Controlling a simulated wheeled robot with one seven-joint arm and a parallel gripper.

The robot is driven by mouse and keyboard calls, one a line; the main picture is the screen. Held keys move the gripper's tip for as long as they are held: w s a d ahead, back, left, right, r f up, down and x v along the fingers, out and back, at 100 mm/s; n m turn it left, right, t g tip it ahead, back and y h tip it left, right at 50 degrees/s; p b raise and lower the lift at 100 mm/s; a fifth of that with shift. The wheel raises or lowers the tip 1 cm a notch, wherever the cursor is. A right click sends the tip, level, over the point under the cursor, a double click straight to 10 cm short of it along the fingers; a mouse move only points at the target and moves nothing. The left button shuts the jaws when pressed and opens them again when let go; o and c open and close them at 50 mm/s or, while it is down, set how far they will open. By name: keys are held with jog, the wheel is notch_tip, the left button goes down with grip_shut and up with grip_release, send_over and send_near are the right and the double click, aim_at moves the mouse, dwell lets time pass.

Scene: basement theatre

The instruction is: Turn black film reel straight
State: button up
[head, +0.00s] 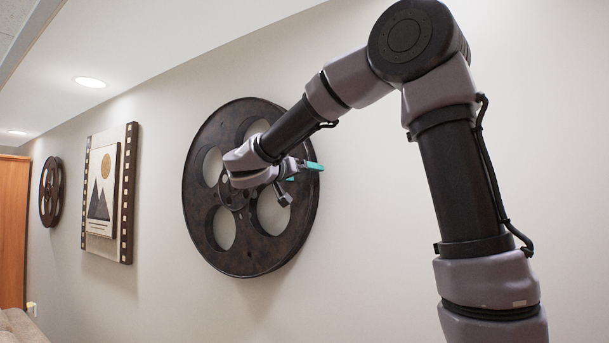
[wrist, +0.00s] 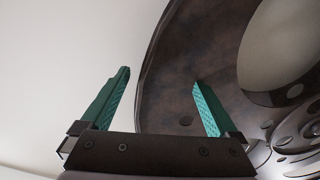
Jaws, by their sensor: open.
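The large black film reel (head: 212,248) hangs on the wall, with round openings around its hub. In the head view my arm crosses in front of its middle and upper right and hides part of it. My gripper (head: 318,166) is at the reel's right side, with a teal finger showing near the rim. In the wrist view my gripper (wrist: 162,80) is open, its two teal fingers apart. The reel (wrist: 175,75) fills the right of that view. The left finger shows against bare wall and the right finger against the reel's rim band. I cannot tell whether either finger touches it.
A framed mountain picture (head: 102,190) with film-strip edges hangs to the left, and a smaller reel (head: 50,190) hangs beyond it. An orange-brown wooden panel (head: 12,230) stands at the far left. The wall (head: 375,240) right of the large reel is bare.

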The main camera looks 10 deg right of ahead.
aim_at(303, 203)
grip_shut()
notch_tip(303, 203, down, 8)
jog(key=m, duration=0.3)
jog(key=shift+w+a+f+m, duration=0.15)
jog(key=shift+f+m, duration=0.1)
jog(key=shift+m, duration=0.05)
grip_release()
jog(key=v, duration=1)
jog(key=shift+s+a, duration=0.25)
jog(key=shift+s, duration=0.05)
